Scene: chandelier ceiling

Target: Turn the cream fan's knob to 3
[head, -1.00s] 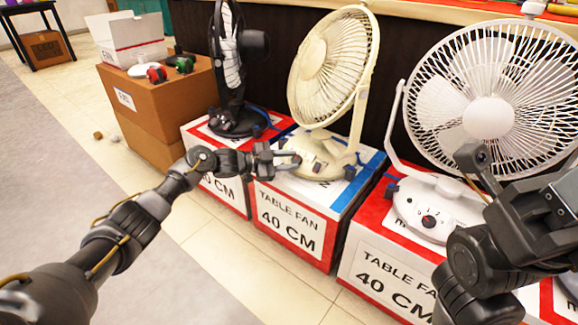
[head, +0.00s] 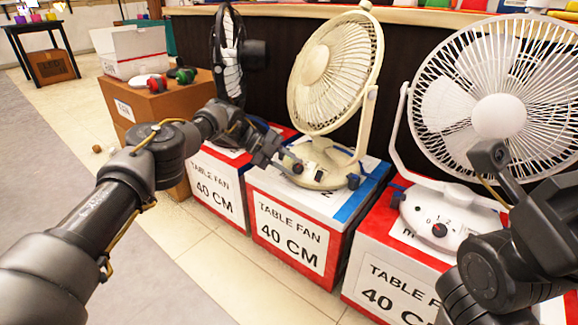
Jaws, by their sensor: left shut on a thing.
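The cream fan (head: 335,72) stands upright on a white, red and blue box, its base (head: 325,178) facing me. Its small dark knob (head: 297,168) is on the left front of the base, partly hidden by my gripper. My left gripper (head: 286,163) reaches in from the left and is shut at the knob. The knob's pointer and the numbers around it are too small or hidden to read. My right gripper (head: 492,162) is at the right, in front of the white fan; its jaws do not show clearly.
The white fan (head: 500,115) with a dial (head: 439,230) stands on a box at right. A black fan (head: 229,65) stands at left, behind my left arm. A brown carton (head: 170,100) with headphones is farther left. The floor in front of the boxes is clear.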

